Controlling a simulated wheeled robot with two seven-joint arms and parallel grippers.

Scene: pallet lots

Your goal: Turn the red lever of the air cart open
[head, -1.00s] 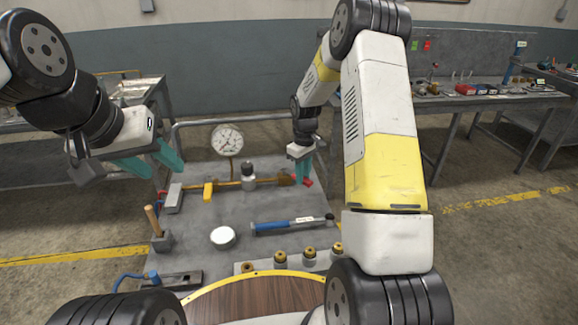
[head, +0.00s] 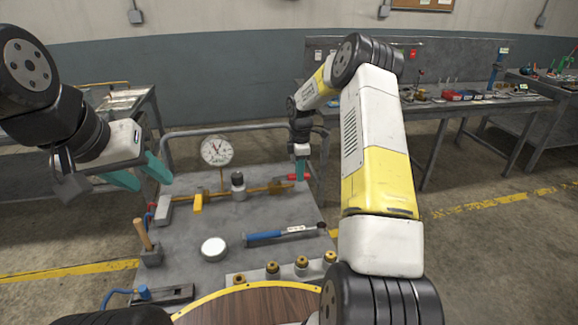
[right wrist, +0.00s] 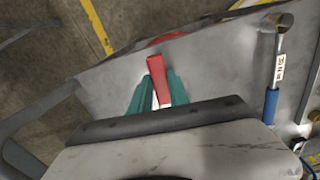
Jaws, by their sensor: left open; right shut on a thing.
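The air cart (head: 205,232) stands in front of me with a grey top and a brass pipe (head: 262,189) along its far part. The red lever (head: 291,177) is at the right end of this pipe in the head view. My right gripper (head: 302,172) points down at the lever and is shut on it. In the right wrist view the red lever (right wrist: 156,68) sits between the teal fingers and sticks out past their tips. The lever's pivot is hidden. My left gripper (head: 146,176) is open and empty above the cart's left edge.
A round gauge (head: 216,151), a yellow lever (head: 198,202), a wooden-handled tool (head: 142,233) and a blue-handled tool (head: 268,237) are on the cart. Several brass fittings (head: 273,268) line the near edge. A workbench (head: 447,108) stands behind at the right.

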